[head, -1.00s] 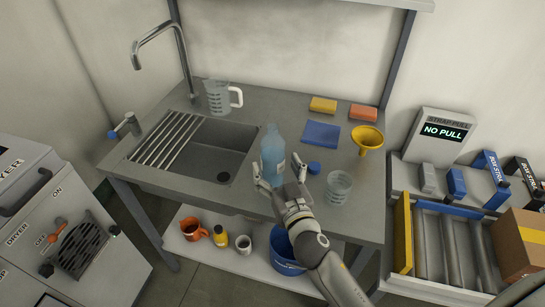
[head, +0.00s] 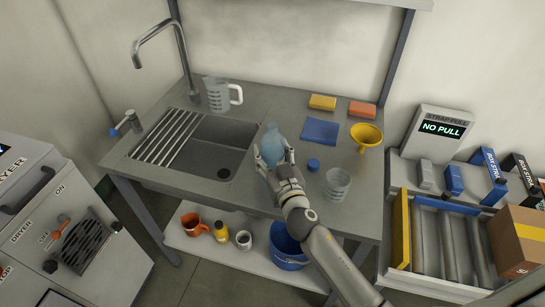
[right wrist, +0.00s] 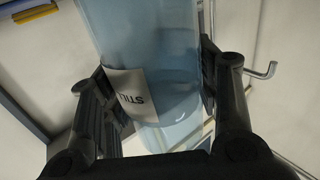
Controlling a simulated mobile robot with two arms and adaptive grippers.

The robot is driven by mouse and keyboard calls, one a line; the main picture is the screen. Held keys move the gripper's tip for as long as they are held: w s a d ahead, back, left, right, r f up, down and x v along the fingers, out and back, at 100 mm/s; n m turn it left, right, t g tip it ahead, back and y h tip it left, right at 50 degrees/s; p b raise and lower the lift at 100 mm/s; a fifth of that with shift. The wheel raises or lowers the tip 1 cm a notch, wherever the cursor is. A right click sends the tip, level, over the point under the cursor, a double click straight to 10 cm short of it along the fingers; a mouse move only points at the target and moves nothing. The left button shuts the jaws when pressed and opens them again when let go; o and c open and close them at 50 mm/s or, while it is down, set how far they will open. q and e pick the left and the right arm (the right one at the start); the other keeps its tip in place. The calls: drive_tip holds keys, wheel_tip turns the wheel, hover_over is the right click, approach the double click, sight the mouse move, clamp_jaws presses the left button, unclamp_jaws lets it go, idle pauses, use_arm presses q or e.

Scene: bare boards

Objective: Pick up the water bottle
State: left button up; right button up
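The water bottle (head: 272,142) is pale blue and see-through. It stands near the front edge of the counter, right of the sink. My right gripper (head: 274,156) comes from the front and has a finger on each side of the bottle. In the right wrist view the bottle (right wrist: 150,45), with its white "STILL" label, fills the gap between the black finger pads (right wrist: 160,95), which appear to press on it. The bottle's lower part is hidden by the gripper in the head view. My left gripper is not in view.
A blue cap (head: 313,164) and a clear cup (head: 336,184) stand close right of the gripper. A blue cloth (head: 320,131), yellow funnel (head: 367,136) and two sponges lie behind. The sink (head: 212,150) and a measuring jug (head: 218,95) are left.

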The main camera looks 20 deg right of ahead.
drive_tip(key=c, duration=0.5)
drive_tip(key=shift+c, duration=0.9)
drive_tip(key=shift+r, duration=0.2)
